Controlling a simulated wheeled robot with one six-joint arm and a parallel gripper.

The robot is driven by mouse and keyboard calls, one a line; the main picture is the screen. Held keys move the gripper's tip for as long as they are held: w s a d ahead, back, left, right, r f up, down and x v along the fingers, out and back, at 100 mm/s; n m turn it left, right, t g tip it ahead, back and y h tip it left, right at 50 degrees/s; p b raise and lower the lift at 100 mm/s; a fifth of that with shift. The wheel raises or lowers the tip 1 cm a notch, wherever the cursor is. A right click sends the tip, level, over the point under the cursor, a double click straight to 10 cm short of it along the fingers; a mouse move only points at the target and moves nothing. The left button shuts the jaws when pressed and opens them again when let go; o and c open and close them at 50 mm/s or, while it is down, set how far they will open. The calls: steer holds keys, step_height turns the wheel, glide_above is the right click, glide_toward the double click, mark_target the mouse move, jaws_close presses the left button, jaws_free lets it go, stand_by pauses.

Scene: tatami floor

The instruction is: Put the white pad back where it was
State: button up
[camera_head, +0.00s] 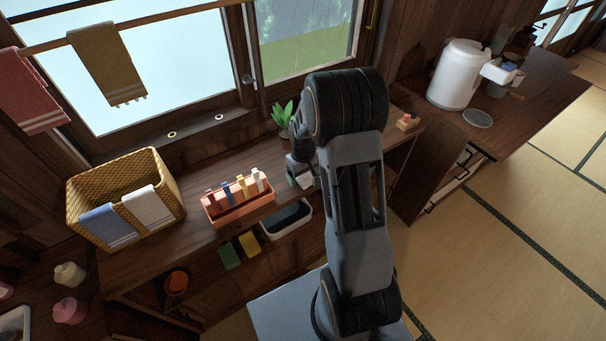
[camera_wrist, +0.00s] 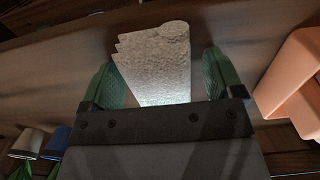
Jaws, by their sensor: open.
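The white pad (camera_wrist: 155,60) is a pale, rough-textured block with a stepped edge. In the wrist view it lies between the two green fingers of my gripper (camera_wrist: 160,80), with a visible gap on the right side; on the left the finger is close to it, and I cannot tell if they touch. My gripper is open. In the head view my gripper (camera_head: 302,176) is low over the wooden counter, with a small white bit of the pad (camera_head: 306,181) showing beside it. My arm hides most of that spot.
An orange rack (camera_head: 238,208) with several coloured upright items stands left of my gripper; it shows at right in the wrist view (camera_wrist: 290,80). A potted plant (camera_head: 283,116) is close behind. A white tub (camera_head: 286,221) is in front. A wicker basket (camera_head: 115,175) with towels stands farther left.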

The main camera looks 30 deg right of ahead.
step_height(320, 180, up, 12)
steer(key=s+a+r+t, duration=0.1)
steer(key=s+a+r, duration=0.1)
steer(key=s, duration=0.3)
steer(key=s+a+r+t, duration=0.1)
steer(key=s+a+r, duration=0.2)
steer(key=s+a, duration=0.1)
steer(key=s+a+r+m+t, duration=0.1)
steer(key=s+a+r, duration=0.1)
steer(key=s+a, duration=0.2)
steer(key=s, duration=0.3)
steer(key=shift+r+t, duration=0.2)
steer(key=shift+t, duration=0.1)
steer(key=shift+d+r, duration=0.1)
steer(key=shift+r, duration=0.25)
stand_by(0.4)
